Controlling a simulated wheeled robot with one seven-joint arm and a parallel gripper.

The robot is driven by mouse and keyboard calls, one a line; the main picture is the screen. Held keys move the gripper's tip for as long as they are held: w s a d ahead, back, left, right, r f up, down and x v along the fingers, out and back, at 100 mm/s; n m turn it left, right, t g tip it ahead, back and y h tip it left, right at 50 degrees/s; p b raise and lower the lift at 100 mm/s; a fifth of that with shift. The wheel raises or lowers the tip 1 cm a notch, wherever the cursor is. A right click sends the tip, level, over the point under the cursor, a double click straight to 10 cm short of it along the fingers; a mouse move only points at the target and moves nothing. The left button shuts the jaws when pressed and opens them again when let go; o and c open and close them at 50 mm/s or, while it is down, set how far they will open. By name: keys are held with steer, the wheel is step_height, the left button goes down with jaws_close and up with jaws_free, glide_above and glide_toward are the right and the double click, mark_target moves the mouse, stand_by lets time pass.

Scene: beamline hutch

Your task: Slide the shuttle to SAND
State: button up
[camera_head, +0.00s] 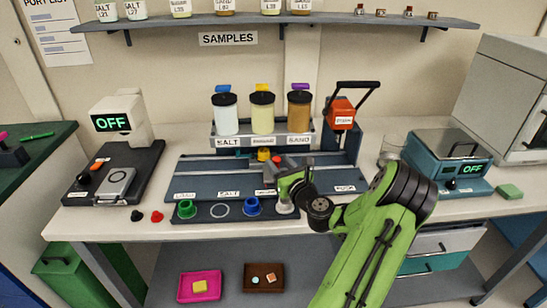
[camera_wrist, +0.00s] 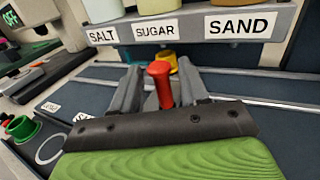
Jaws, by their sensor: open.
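The shuttle's red knob (camera_wrist: 159,72) stands upright in the wrist view, with a yellow round part (camera_wrist: 166,57) just behind it. In the head view the yellow part (camera_head: 264,154) is below the middle jar, the one labelled SUGAR. The SAND label (camera_wrist: 239,25) is to the right of the knob; the SAND jar (camera_head: 299,112) is brown with a black lid. My gripper (camera_wrist: 158,88) is open, its two fingers on either side of the red knob, with gaps visible. The rest of the shuttle is hidden behind my gripper.
A dark railed board (camera_head: 205,180) lies along the bench. Green (camera_head: 186,208) and blue (camera_head: 253,205) cups stand in front. A scale (camera_head: 112,180) is at left.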

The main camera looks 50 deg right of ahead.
steer(key=x, duration=0.4)
steer(key=shift+s, duration=0.1)
jaws_close()
